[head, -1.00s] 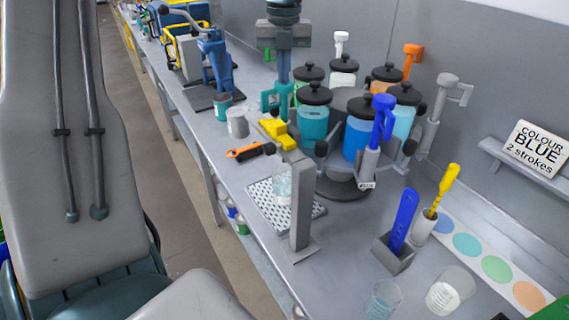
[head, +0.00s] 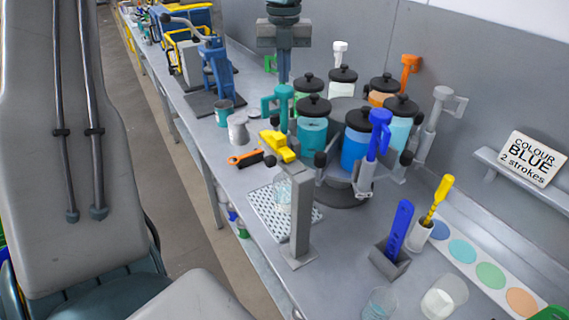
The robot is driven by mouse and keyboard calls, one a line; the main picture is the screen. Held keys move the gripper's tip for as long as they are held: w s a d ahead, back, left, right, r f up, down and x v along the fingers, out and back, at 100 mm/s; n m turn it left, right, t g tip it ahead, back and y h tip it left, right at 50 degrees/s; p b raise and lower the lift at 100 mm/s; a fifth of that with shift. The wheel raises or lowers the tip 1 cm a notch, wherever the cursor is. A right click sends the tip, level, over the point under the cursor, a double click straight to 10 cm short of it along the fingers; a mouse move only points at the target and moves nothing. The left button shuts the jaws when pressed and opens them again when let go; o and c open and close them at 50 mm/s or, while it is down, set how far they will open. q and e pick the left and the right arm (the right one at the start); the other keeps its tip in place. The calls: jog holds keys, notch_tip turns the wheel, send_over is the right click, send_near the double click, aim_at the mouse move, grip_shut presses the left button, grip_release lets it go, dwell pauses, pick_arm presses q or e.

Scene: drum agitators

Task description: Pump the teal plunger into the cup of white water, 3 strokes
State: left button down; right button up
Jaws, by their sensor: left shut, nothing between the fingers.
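The teal plunger (head: 284,98) stands with its handle raised beside the teal jar (head: 312,137) on the carousel. My left gripper (head: 284,79) points straight down with shut, empty fingers, its tips at or just above the plunger's top; I cannot tell whether they touch. A clear cup (head: 283,193) stands on the perforated drip tray (head: 257,205), near the yellow spout (head: 277,146) and partly behind a grey post. Its contents look pale and are hard to make out. My right gripper is not in view.
Blue, white, orange and green jars crowd the carousel, with a blue plunger (head: 378,135) at the front. A sign (head: 531,157) reads "COLOUR BLUE 2 strokes". Two glasses (head: 443,297), a blue paddle (head: 399,228) and a yellow-handled tool (head: 437,200) stand at the front right.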

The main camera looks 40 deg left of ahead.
aim_at(284, 88)
pick_arm(q)
jog(key=shift+f+b, duration=0.7)
jog(key=shift+f, duration=0.05)
jog(key=shift+f+b, duration=2.2)
jog(key=shift+f, duration=0.15)
jog(key=shift+r+p, duration=1.2)
jog(key=shift+r, duration=0.2)
jog(key=shift+r+p, duration=1.7)
